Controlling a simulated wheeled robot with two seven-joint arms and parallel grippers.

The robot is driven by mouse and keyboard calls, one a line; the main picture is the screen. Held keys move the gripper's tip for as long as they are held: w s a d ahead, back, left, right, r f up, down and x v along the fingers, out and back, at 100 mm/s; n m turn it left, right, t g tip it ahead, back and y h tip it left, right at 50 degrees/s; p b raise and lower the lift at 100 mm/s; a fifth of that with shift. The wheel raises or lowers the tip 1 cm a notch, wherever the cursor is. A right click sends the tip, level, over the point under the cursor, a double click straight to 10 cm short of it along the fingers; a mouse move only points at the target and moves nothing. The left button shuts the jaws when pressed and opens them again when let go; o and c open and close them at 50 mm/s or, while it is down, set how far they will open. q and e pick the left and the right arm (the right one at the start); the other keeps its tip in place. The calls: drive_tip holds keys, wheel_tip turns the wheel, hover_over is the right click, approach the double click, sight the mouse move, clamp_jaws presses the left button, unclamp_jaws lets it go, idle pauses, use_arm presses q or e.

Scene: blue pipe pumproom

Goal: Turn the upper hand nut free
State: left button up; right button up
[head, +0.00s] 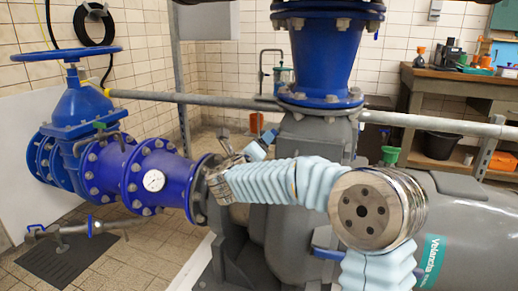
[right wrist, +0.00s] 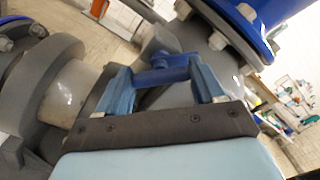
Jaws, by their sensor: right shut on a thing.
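The upper hand nut (right wrist: 172,74) is a blue bar with a rounded hub, seen in the right wrist view in front of a grey fitting. My right gripper (right wrist: 165,78) is shut on it, with one blue finger at each end of the bar. In the head view my right arm reaches left across the grey pump casing, and its gripper (head: 258,149) is small beside the blue pipe's end flange. The nut cannot be made out clearly there. My left gripper is not in view.
A blue valve with a handwheel (head: 68,55) and a gauge (head: 153,180) stand at left. A blue vertical pipe (head: 326,55) rises above the casing. A grey rail (head: 200,99) crosses behind. A workbench (head: 460,85) stands at back right.

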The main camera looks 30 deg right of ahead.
drive_tip(key=n+p, duration=0.2)
drive_tip(key=n, duration=0.6)
drive_tip(key=shift+a+f+n, duration=0.1)
drive_tip(key=shift+f+n, duration=0.05)
drive_tip(key=shift+n, duration=0.15)
drive_tip(key=shift+f, duration=0.1)
idle(0.4)
drive_tip(key=o, duration=1)
drive_tip(key=shift+o, duration=0.2)
drive_tip(key=shift+a, duration=0.1)
drive_tip(key=b+v, duration=0.1)
drive_tip(key=v, duration=1.2)
drive_tip(key=shift+s+a, duration=0.15)
drive_tip(key=shift+s, duration=0.1)
